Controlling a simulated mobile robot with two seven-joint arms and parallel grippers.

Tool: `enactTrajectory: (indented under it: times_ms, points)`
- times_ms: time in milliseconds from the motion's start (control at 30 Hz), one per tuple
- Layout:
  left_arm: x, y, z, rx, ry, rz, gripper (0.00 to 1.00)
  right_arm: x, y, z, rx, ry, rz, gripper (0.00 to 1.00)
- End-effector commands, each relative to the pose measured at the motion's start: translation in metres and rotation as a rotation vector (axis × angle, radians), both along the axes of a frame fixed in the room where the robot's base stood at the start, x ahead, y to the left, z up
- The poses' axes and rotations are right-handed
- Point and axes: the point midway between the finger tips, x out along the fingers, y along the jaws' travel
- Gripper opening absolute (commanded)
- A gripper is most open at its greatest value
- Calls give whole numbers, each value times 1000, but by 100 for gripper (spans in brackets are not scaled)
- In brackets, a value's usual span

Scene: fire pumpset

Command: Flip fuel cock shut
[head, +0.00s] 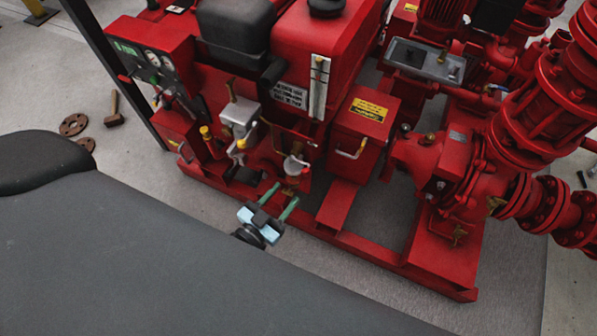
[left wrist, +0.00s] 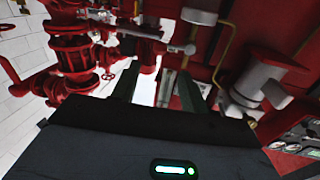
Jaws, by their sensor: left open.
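My left gripper (head: 280,200) is open, its two green fingers pointing up at the red engine's lower front. A small brass fitting (head: 289,191), which looks like the fuel cock, sits by the fingertips under a pale filter bowl (head: 294,166). I cannot tell whether its lever lies between the fingers or touches one. In the left wrist view the two dark fingers (left wrist: 160,88) stand apart with a bright gap between them. Pale fittings and a cup-shaped part (left wrist: 199,16) are just beyond. The cock's lever position is not clear. My right gripper is not in view.
The red base frame (head: 370,250) runs below the engine. A red box with a yellow label (head: 362,125) stands right of the filter. A brass pipe (left wrist: 226,45) runs close by. Flanges (head: 73,124) and a mallet (head: 114,110) lie on the floor at left.

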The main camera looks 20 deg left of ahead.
Motion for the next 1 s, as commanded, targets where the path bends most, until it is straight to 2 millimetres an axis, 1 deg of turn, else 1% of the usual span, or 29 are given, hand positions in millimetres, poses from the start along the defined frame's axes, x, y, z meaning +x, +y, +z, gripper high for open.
enactTrajectory:
  times_ms: [100, 200, 433, 600, 733, 967, 1000]
  points:
    - [7, -1, 1, 0, -1, 1, 45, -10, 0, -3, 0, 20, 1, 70]
    - [19, -4, 1, 1, -2, 1, 45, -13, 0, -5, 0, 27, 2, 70]
    - [53, -12, 1, 0, -1, 2, 45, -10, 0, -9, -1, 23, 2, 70]
    - [69, -16, 0, 0, 1, 1, 45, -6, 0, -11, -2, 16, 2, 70]
    - [75, -17, 0, 0, 2, 1, 45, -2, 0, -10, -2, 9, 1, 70]
    - [75, -17, 0, 0, 2, 1, 45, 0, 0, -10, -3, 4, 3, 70]
    - [75, -17, 0, 0, 2, 1, 43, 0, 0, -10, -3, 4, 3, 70]
